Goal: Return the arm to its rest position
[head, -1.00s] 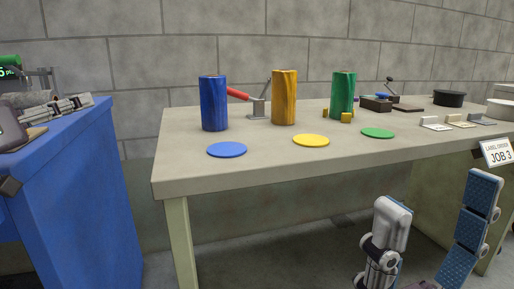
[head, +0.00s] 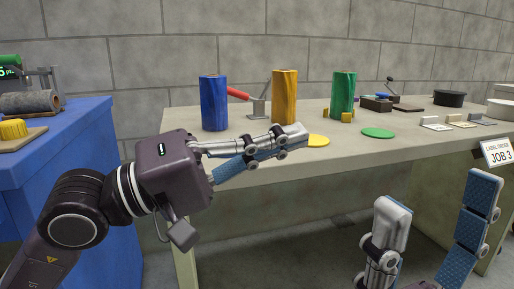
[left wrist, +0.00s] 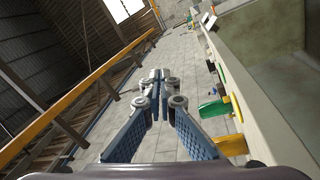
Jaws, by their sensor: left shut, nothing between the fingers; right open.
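My left arm comes in from the left in the head view. Its gripper (head: 298,134) is shut and empty, pointing right over the front of the grey table (head: 420,150). Its fingers hide the blue disc's place and overlap the left part of the yellow disc (head: 319,141). In the left wrist view the left fingers (left wrist: 158,78) meet at their tips with nothing between them. My right gripper (head: 437,200) is open and empty at the lower right of the head view, in front of the table.
Blue (head: 213,103), orange (head: 284,98) and green (head: 343,95) rolls stand on the table. A green disc (head: 378,133) lies at the right. A blue bench (head: 85,140) on the left bears a grey roll (head: 27,103) and a yellow ribbed piece (head: 12,129). A job sign (head: 497,152) hangs at the right.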

